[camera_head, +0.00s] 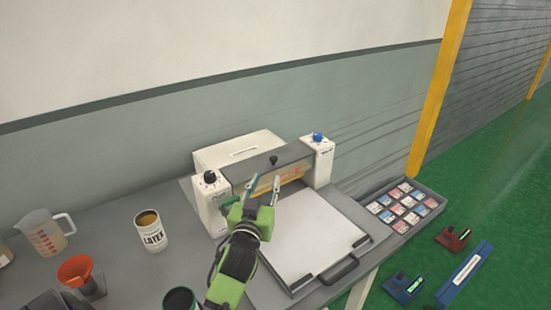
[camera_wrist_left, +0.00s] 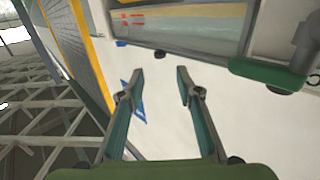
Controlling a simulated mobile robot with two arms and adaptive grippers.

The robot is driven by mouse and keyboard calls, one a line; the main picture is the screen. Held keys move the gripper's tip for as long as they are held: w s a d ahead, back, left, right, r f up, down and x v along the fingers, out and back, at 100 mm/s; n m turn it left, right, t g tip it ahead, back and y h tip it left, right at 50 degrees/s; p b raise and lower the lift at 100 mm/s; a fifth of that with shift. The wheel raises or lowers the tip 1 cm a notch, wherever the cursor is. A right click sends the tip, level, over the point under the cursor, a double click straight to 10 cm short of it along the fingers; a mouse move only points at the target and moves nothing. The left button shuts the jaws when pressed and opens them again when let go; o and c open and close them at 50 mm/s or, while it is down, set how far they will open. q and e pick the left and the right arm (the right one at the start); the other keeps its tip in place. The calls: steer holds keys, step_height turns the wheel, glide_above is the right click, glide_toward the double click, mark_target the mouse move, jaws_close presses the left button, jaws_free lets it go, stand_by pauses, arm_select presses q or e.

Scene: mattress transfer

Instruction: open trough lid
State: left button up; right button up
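The machine (camera_head: 209,205) stands on the table against the wall. Its trough lid (camera_head: 243,171) is a dark grey cover between two white end posts, with a small black knob (camera_head: 273,160) on top. The lid looks closed. My left gripper (camera_head: 265,181) is in front of the lid, its two green fingers spread and empty. In the left wrist view the open fingers (camera_wrist_left: 160,74) point at the machine's front, and a small dark round knob (camera_wrist_left: 160,53) shows just beyond the gap between them. Whether a finger touches the machine I cannot tell. My right gripper is not seen.
A white plate (camera_head: 312,232) with a black handle (camera_head: 340,270) lies in front of the machine. A latex can (camera_head: 151,231), measuring jug (camera_head: 43,236) and orange funnel (camera_head: 76,270) stand at the left. A tray (camera_head: 433,210) of small packets is at the right.

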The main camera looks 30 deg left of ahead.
mark_target(273, 160)
arm_select(q)
steer(key=w, duration=0.1)
steer(key=w+a+r+p, duration=0.1)
steer(key=w, duration=0.1)
steer(key=shift+w+a+r, duration=0.15)
steer(key=shift+w+a, duration=0.05)
steer(key=shift+w, duration=0.05)
steer(key=x, duration=0.4)
steer(key=p+x, duration=0.1)
steer(key=x, duration=0.1)
steer(key=shift+w+a+f, duration=0.1)
steer(key=shift+w+f, duration=0.1)
steer(key=shift+f, duration=0.15)
steer(key=shift+w+a, duration=0.15)
steer(key=shift+w, duration=0.15)
steer(key=shift+w+a, duration=0.1)
steer(key=shift+w, duration=0.2)
steer(key=shift+w+a+f, duration=0.1)
steer(key=shift+w, duration=0.2)
steer(key=shift+c, duration=0.7)
steer(key=shift+s, duration=0.1)
steer(key=c, duration=0.7)
jaws_close()
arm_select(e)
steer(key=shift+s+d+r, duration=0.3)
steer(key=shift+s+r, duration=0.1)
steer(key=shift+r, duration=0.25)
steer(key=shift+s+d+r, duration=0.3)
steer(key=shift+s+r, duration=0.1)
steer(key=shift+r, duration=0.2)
